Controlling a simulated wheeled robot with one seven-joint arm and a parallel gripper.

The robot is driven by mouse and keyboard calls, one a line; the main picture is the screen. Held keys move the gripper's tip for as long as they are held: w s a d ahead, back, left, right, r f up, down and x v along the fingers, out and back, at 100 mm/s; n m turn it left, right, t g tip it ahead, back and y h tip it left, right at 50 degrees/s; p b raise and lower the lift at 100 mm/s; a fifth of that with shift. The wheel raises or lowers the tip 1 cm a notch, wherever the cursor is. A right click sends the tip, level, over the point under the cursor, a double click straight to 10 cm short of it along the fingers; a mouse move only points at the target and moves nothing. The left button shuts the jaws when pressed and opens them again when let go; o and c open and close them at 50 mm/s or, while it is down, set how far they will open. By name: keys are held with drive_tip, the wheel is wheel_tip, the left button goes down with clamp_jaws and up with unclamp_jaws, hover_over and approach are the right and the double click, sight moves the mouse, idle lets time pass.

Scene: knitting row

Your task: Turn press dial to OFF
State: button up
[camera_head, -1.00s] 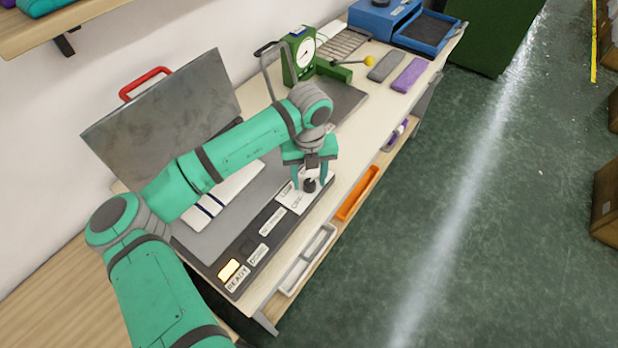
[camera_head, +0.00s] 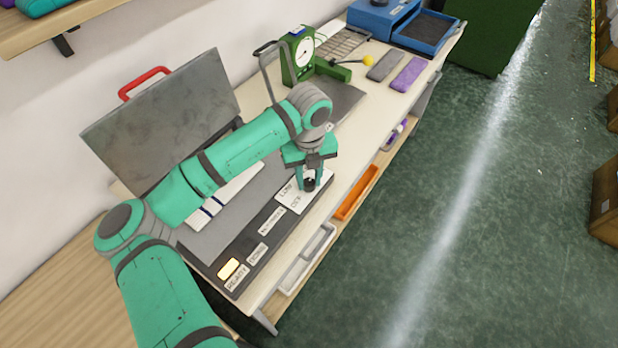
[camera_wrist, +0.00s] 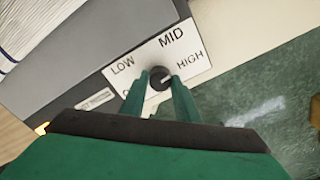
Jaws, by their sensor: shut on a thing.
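The press dial (camera_wrist: 159,77) is a dark round knob on a white label plate (camera_wrist: 181,58) marked LOW, MID and HIGH. A further label at lower left is mostly hidden behind a finger; only its first letter shows. A light mark on the knob appears to point toward HIGH. My gripper (camera_wrist: 159,80) is shut on the dial, one green finger on each side. In the head view the dial (camera_head: 309,185) sits at the right end of the press's dark front panel (camera_head: 238,262), between my fingertips.
The press lid (camera_head: 165,115) with its red handle (camera_head: 145,83) stands open behind my arm. An amber light (camera_head: 228,268) glows on the panel. White (camera_head: 306,258) and orange (camera_head: 357,193) trays lie along the bench's front edge. A green gauge stand (camera_head: 300,58) stands farther along.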

drive_tip(key=n, duration=0.8)
drive_tip(key=shift+w, duration=0.1)
drive_tip(key=n, duration=0.4)
drive_tip(key=shift+a+r+n, duration=0.1)
drive_tip(key=shift+a+n, duration=0.05)
drive_tip(key=shift+n, duration=0.15)
drive_tip(key=n, duration=0.4)
drive_tip(key=shift+n, duration=0.3)
drive_tip(key=n, duration=0.4)
drive_tip(key=shift+n, duration=0.3)
drive_tip(key=n, duration=0.9)
drive_tip(key=shift+n, duration=1.8)
